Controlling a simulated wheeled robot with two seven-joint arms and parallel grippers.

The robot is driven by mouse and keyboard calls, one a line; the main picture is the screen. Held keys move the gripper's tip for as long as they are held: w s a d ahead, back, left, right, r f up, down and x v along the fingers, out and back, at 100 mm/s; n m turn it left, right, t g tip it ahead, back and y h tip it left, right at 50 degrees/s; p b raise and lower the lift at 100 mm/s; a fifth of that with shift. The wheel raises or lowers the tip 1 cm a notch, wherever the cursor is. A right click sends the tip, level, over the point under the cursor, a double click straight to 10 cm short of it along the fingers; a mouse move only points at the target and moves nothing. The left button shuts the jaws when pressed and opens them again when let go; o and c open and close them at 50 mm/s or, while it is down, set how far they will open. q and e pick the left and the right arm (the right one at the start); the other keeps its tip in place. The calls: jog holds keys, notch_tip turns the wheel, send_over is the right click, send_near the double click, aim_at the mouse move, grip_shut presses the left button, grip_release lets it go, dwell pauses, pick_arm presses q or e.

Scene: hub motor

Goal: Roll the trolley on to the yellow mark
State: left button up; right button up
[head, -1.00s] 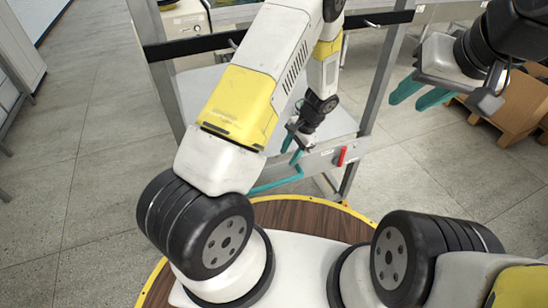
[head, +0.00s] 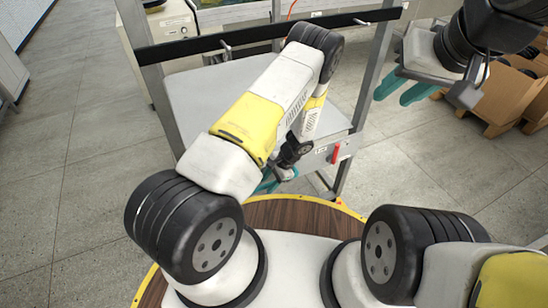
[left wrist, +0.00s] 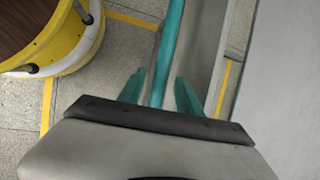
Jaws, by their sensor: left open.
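The trolley (head: 205,95) is a grey-shelved frame with metal posts, standing just ahead of me in the head view. Its teal handle bar (left wrist: 172,35) runs lengthwise in the left wrist view. My left gripper (left wrist: 160,93) is open, with one finger on each side of the bar; I cannot tell whether they touch it. In the head view my left gripper (head: 274,178) is low at the trolley's near side, partly hidden by my arm. My right gripper (head: 403,89) is open and empty, to the right of the trolley. Yellow floor lines (left wrist: 47,105) show in the left wrist view.
A red lever (head: 335,153) is on the trolley's near right corner. Cardboard boxes (head: 505,95) on a pallet stand at the right. A cabinet (head: 8,85) stands at the far left. The tiled floor (head: 85,170) at the left is clear.

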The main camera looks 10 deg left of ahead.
pick_arm(q)
grip_shut()
dwell(1.4)
